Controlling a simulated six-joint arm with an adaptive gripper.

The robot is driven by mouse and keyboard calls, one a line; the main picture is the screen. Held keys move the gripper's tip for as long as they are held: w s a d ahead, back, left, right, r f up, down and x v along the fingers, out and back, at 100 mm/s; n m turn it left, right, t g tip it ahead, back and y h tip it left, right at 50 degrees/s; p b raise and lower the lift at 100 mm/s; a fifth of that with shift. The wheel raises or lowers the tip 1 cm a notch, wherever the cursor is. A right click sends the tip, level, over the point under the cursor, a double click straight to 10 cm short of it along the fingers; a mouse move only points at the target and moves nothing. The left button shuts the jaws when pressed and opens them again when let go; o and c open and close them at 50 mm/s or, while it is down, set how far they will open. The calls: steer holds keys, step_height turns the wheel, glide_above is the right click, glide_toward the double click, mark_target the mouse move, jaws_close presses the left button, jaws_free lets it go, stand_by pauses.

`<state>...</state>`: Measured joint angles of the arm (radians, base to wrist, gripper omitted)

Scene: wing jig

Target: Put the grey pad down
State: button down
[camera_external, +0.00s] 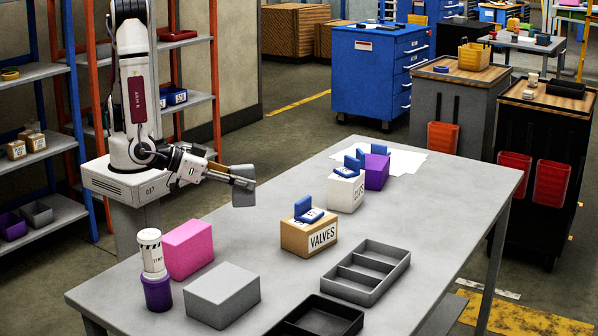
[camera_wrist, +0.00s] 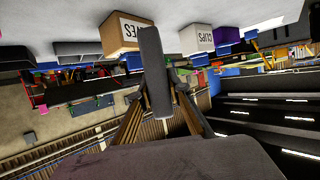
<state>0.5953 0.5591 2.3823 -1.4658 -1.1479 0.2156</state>
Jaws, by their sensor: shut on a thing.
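My gripper (camera_external: 218,173) reaches out from the left over the table, shut on the grey pad (camera_external: 243,184). The pad is held above the tabletop, apart from it, and looks angled, with an upright part and a lower part. In the wrist view the gripper's fingers (camera_wrist: 160,95) close around a grey upright slab (camera_wrist: 153,60), part of the pad. A broad dark grey surface fills the bottom of that view; I cannot tell whether it belongs to the pad.
The table (camera_external: 300,262) holds a pink block (camera_external: 188,248), a grey block (camera_external: 222,294), a white canister on a purple cylinder (camera_external: 157,293), a VALVES box (camera_external: 308,236), a white box (camera_external: 345,192), a purple box (camera_external: 376,171), a divided grey tray (camera_external: 366,292) and a black tray (camera_external: 315,318). Blue brackets top the boxes.

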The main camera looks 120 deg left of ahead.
mark_target(244, 206)
steer(key=shift+f, duration=2.45)
steer(key=shift+f, duration=0.15)
steer(key=shift+f, duration=1.95)
steer(key=shift+f, duration=0.15)
steer(key=c, duration=1.9)
jaws_free()
steer(key=shift+s+d+r, duration=0.1)
steer(key=shift+r, duration=0.15)
steer(key=v, duration=1.1)
steer(key=shift+s+d+r, duration=0.2)
steer(key=shift+s+d, duration=0.05)
